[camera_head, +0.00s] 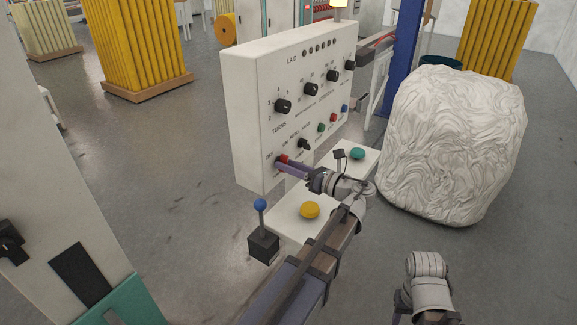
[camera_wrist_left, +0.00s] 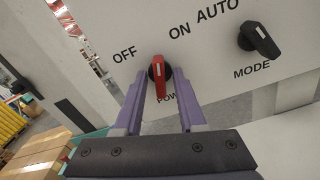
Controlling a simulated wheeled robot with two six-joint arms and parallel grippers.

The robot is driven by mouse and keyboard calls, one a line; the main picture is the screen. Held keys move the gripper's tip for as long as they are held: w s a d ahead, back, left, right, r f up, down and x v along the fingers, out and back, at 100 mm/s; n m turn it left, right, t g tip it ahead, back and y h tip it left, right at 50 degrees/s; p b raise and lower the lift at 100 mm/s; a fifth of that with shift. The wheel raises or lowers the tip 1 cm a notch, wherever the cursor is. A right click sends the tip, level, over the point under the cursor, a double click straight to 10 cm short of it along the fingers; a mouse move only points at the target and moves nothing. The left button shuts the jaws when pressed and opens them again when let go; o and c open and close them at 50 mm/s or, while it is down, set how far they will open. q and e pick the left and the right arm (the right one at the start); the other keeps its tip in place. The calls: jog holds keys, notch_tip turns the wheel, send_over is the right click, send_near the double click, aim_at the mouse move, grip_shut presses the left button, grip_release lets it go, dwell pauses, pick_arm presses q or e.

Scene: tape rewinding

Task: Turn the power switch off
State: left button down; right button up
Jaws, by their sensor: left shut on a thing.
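The red power switch (camera_wrist_left: 159,82) is on the front of the white control panel (camera_head: 240,100), near its lower left. The wrist view shows its long red handle upright in the picture on a black round base, with the OFF label to its upper left and the ON label to its upper right. My left gripper (camera_wrist_left: 159,88) is shut on the switch, one purple finger on each side of the handle. In the head view my left gripper (camera_head: 286,164) reaches the panel's lower left and partly covers the switch.
A black MODE knob (camera_wrist_left: 260,41) is right of the switch. Below the panel, a white ledge (camera_head: 285,225) carries a yellow button (camera_head: 309,210) and a green button (camera_head: 357,153). A blue-topped lever (camera_head: 260,205) stands left. A large white bale (camera_head: 450,140) stands right.

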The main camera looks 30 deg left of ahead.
pick_arm(q)
jog(key=n, duration=1.2)
jog(key=shift+n, duration=0.4)
dwell(0.3)
jog(key=c, duration=0.9)
grip_release()
jog(key=shift+o, duration=0.2)
jog(key=shift+d, duration=0.1)
jog(key=d, duration=0.7)
jog(key=shift+s+d, duration=0.3)
jog(key=shift+d, duration=0.05)
